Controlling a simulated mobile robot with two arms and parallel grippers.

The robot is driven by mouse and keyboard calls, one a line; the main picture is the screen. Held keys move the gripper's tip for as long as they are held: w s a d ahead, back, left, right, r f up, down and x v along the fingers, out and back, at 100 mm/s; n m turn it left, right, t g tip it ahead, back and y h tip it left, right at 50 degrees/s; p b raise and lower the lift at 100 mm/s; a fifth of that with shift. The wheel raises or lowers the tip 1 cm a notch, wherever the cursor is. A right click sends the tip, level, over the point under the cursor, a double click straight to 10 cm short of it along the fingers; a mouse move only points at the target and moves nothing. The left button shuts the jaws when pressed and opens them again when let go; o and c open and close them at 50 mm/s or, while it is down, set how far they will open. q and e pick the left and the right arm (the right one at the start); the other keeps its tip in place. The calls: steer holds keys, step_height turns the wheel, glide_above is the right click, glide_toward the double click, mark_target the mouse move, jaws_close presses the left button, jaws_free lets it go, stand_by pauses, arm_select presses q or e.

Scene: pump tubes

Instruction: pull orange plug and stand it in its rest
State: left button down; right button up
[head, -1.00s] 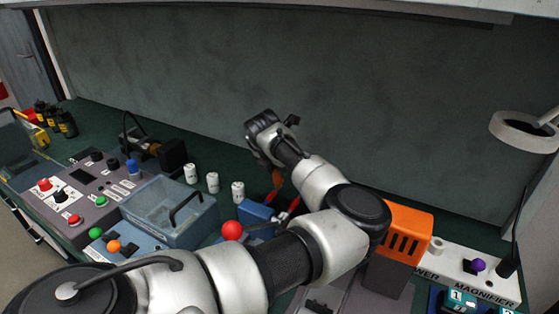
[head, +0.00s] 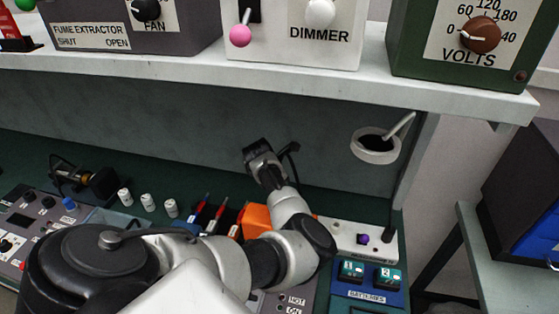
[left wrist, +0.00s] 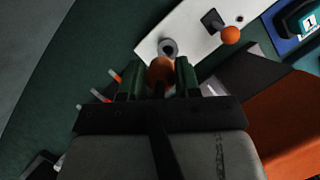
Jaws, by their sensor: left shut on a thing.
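My left gripper (left wrist: 160,78) shows two dark green fingers in the left wrist view, shut on the orange plug (left wrist: 160,70). Just beyond the plug is a grey ring (left wrist: 168,47) at the edge of a white panel (left wrist: 188,25). I cannot tell whether the plug touches the ring or is held above it. In the head view the left gripper (head: 264,164) is raised behind its own arm, and the plug cannot be made out. The white panel (head: 338,230) also shows there, partly hidden by the arm. My right gripper is not in view.
The panel's ball knob (head: 362,239) looks purple in the head view. An orange housing (head: 256,220) stands beside my forearm. Batteries (head: 368,274) are at the front right. A shelf (head: 250,66) with instruments crosses above.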

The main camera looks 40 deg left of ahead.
arm_select(q)
steer(key=shift+w+d, duration=0.15)
steer(key=shift+d, duration=0.35)
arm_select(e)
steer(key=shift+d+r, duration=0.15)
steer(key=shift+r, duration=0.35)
arm_select(q)
steer(key=shift+p, duration=0.3)
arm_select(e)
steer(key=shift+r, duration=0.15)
arm_select(q)
steer(key=shift+r, duration=0.1)
step_height(320, 180, down, 6)
steer(key=b, duration=0.3)
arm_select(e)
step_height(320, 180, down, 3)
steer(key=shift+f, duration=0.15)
arm_select(q)
steer(key=shift+p, duration=0.65)
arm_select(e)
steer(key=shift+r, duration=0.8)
arm_select(q)
steer(key=shift+f+b, duration=1.1)
steer(key=shift+f, duration=0.55)
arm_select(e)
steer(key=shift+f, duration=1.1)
